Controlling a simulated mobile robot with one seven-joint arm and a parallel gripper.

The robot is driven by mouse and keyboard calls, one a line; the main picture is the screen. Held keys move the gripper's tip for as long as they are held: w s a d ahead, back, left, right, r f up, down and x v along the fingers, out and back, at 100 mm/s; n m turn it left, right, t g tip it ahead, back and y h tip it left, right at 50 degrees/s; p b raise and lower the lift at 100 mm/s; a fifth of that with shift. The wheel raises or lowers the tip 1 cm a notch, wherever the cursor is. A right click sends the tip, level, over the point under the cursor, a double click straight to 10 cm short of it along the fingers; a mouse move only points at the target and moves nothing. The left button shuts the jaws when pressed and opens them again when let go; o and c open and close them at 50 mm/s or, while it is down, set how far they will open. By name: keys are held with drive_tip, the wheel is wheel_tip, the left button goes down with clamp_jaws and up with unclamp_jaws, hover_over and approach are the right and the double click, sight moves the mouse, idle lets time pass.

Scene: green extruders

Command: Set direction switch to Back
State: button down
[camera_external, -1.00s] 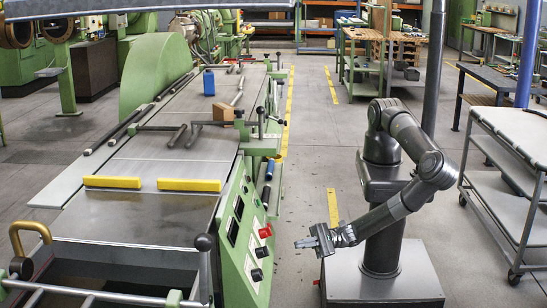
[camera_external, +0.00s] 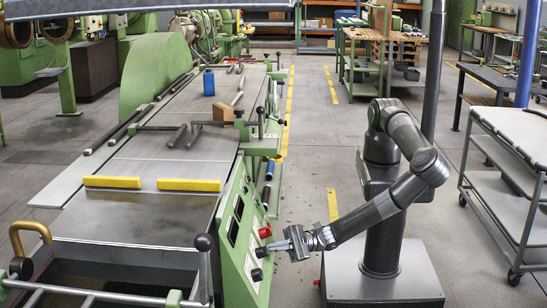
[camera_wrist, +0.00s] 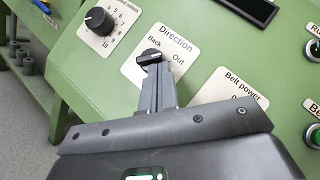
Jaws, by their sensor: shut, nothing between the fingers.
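The direction switch (camera_wrist: 149,57) is a small black knob on a white plate (camera_wrist: 166,45) marked Direction, with Back at its upper left and Out at its right. My gripper (camera_wrist: 154,70) is shut and empty, its fingertips right at the lower side of the knob; whether they touch it I cannot tell. The fingers hide part of the plate below the knob. Which mark the knob points to is not clear. In the external view my gripper (camera_external: 264,251) reaches left to the green machine's control panel (camera_external: 233,262), at a black knob there.
A larger black dial (camera_wrist: 99,20) with numbers is at the upper left of the wrist view. A Belt power plate (camera_wrist: 232,86) is to the right, with push buttons (camera_wrist: 314,50) at the right edge. A red knob (camera_external: 265,232) sits just above my gripper on the panel.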

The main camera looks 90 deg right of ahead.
drive_tip(key=shift+w+d+r+n+g+y, duration=0.1)
drive_tip(key=shift+r+n+g+y, duration=0.15)
drive_tip(key=shift+n+g, duration=0.6)
drive_tip(key=shift+w+d+r+n, duration=0.1)
drive_tip(key=shift+r+n, duration=0.15)
idle(0.3)
drive_tip(key=shift+w+a+r+n+g, duration=0.25)
drive_tip(key=shift+r+n, duration=0.1)
drive_tip(key=shift+r, duration=0.3)
drive_tip(key=shift+w+a+r+n+g, duration=0.25)
drive_tip(key=shift+r+n, duration=0.1)
drive_tip(key=shift+r, duration=0.25)
drive_tip(key=shift+d, duration=0.2)
idle(0.9)
drive_tip(key=s+d+r, duration=0.3)
drive_tip(key=s+d, duration=0.3)
drive_tip(key=d, duration=0.4)
drive_tip(key=shift+s+d, duration=0.2)
drive_tip(key=shift+d, duration=0.2)
